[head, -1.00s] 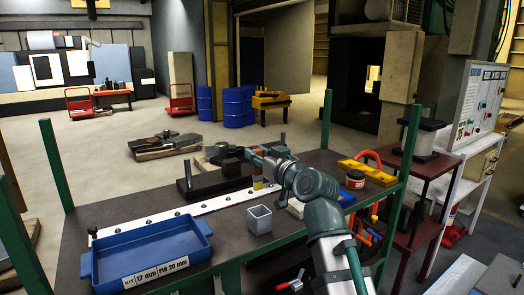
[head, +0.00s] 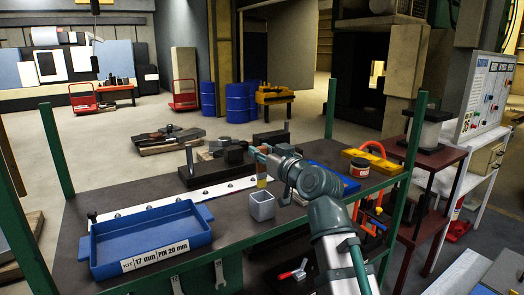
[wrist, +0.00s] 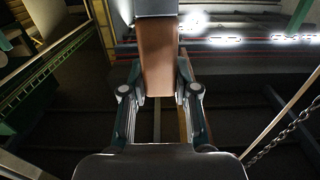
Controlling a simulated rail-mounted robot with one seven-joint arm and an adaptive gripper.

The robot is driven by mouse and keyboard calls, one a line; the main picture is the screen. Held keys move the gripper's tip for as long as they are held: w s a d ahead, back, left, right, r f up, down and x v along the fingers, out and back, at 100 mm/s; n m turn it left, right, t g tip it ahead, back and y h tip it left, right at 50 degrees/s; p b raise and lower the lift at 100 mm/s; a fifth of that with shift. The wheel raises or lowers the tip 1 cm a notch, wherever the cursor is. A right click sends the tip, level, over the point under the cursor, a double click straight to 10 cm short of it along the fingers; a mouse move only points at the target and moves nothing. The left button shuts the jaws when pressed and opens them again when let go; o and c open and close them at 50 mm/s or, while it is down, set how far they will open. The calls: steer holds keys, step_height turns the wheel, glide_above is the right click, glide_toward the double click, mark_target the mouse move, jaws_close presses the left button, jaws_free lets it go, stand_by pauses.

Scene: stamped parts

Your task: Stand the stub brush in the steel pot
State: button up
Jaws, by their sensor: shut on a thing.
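My gripper (head: 262,150) is shut on the stub brush (head: 261,173), a short upright piece with a brown upper part and a yellowish lower end. In the wrist view the brush is a brown block (wrist: 158,65) with a grey end, between the fingers of my gripper (wrist: 160,92). The steel pot (head: 262,208) is a small grey square open cup on the dark bench. In the head view the brush's lower end shows just above the pot's rim, apart from it; I cannot tell how far behind the rim it is.
A blue tray (head: 152,240) with a kit label stands on the bench at left. A white strip (head: 150,215) with bolts and a dark fixture (head: 210,170) lie behind the pot. Green posts mark the bench corners.

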mark_target(263, 180)
steer(key=shift+f+b, duration=3.2)
steer(key=shift+f, duration=0.85)
steer(key=o, duration=1.1)
steer(key=shift+s, duration=0.1)
steer(key=v, duration=0.7)
steer(key=shift+s+d, duration=0.1)
steer(key=shift+d, duration=0.05)
